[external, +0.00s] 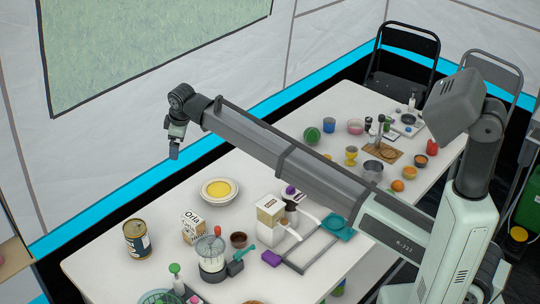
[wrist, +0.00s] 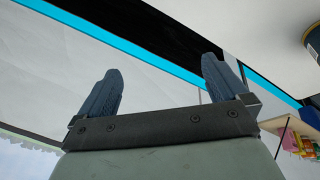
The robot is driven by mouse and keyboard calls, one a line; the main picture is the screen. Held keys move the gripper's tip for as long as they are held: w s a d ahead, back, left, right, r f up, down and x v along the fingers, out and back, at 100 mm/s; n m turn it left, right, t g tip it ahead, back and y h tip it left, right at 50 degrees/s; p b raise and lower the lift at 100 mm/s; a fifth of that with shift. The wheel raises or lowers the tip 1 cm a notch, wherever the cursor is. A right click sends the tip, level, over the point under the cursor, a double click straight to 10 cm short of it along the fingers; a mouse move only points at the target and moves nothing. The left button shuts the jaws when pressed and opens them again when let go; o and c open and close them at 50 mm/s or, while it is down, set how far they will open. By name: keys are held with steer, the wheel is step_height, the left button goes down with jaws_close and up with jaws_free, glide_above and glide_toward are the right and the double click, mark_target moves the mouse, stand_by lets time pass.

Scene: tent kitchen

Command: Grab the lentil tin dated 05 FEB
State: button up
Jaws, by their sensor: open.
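One tin (external: 137,239) stands upright near the left end of the white table, with a gold-brown body and a dark and white label. Its wording and date are too small to read. Part of a dark tin (wrist: 315,42) shows at the upper right edge of the wrist view, cut off by the frame. My gripper (external: 174,152) hangs in the air above the table's far edge, up and to the right of the tin and well apart from it. In the wrist view my gripper (wrist: 161,70) has its two fingers spread wide with nothing between them.
A plate with yellow food (external: 220,190), an Orla box (external: 193,226), a blender (external: 211,254) and a cream carton (external: 270,216) stand right of the tin. Bowls and fruit crowd the table's far right. The table (external: 95,262) is bare left of the tin.

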steer(key=s+a+n+g+h, duration=0.1)
steer(key=s+a, duration=0.3)
steer(key=s, duration=0.4)
steer(key=s+a+g, duration=0.1)
steer(key=s+a, duration=0.3)
steer(key=s, duration=0.3)
steer(key=n+h, duration=0.1)
glide_toward(134, 227)
steer(key=shift+g, duration=0.4)
steer(key=f, duration=0.4)
steer(key=w+f, duration=0.1)
steer(key=f, duration=0.1)
steer(key=shift+a+f, duration=0.1)
steer(key=shift+f, duration=0.1)
steer(key=shift+s+f, duration=0.2)
steer(key=shift+f, duration=2.45)
steer(key=shift+c, duration=0.5)
steer(key=c, duration=1.2)
steer(key=shift+c, duration=0.2)
steer(key=shift+r, duration=0.1)
